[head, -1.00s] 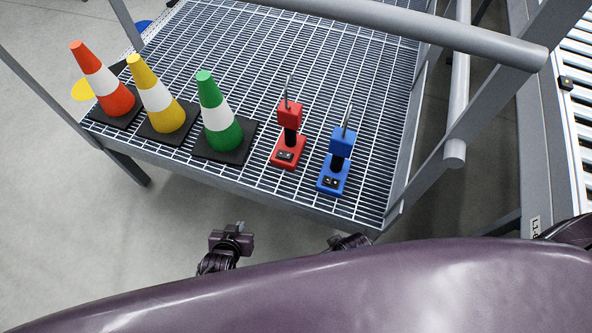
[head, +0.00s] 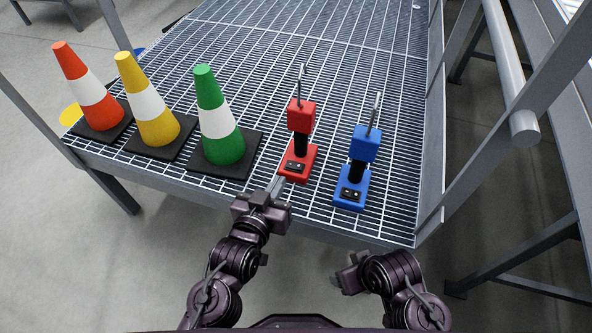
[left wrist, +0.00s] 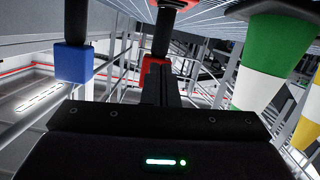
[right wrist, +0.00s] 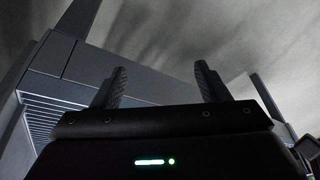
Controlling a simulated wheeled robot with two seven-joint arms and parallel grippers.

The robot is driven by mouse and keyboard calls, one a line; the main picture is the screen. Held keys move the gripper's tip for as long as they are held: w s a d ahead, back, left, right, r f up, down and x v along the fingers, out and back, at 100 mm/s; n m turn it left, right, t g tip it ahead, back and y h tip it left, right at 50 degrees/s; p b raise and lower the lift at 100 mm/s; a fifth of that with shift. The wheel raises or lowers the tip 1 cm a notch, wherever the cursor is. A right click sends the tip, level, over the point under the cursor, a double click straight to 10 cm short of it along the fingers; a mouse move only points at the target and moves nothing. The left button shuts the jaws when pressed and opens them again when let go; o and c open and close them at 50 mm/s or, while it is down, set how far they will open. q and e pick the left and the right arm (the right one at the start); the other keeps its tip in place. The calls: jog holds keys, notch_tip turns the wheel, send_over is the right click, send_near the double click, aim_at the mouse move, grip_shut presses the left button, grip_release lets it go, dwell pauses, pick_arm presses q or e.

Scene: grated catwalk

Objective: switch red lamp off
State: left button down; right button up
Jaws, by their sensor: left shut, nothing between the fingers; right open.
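The red lamp (head: 300,117) stands upright on the grating, with a black stem, a thin rod on top and a dark switch panel (head: 295,166) on the front of its base. My left gripper (head: 277,185) is shut and empty, its tips close to the front left of that base. I cannot tell whether they touch it. In the left wrist view the closed fingers (left wrist: 161,88) overlap the red lamp (left wrist: 170,3), hiding part of it. My right gripper (head: 347,274) is open and empty, below the platform's front edge; its spread fingers show in the right wrist view (right wrist: 160,82).
A blue lamp (head: 364,146) stands right of the red one. Green (head: 212,92), yellow (head: 131,75) and orange (head: 73,67) striped cones stand in a row to the left. Grey rails (head: 510,70) border the right side. The grating behind the lamps is clear.

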pick_arm(q)
jog(key=b, duration=0.3)
send_over(295, 166)
jog(key=s, duration=0.3)
notch_tip(295, 166, down, 2)
jog(key=f, duration=0.1)
notch_tip(295, 166, down, 3)
jog(key=shift+w+a+r+b, duration=0.1)
jog(key=shift+w+a+b, duration=0.05)
jog(key=shift+b, duration=0.2)
jog(key=shift+f, duration=0.35)
pick_arm(e)
jog(key=a+t, duration=0.1)
jog(key=w+a+t+y, duration=0.1)
jog(key=a, duration=0.1)
jog(key=w+a+t+y, duration=0.1)
jog(key=shift+w+a+r+n, duration=0.15)
jog(key=shift+w+a+n, duration=0.15)
jog(key=shift+n, duration=0.1)
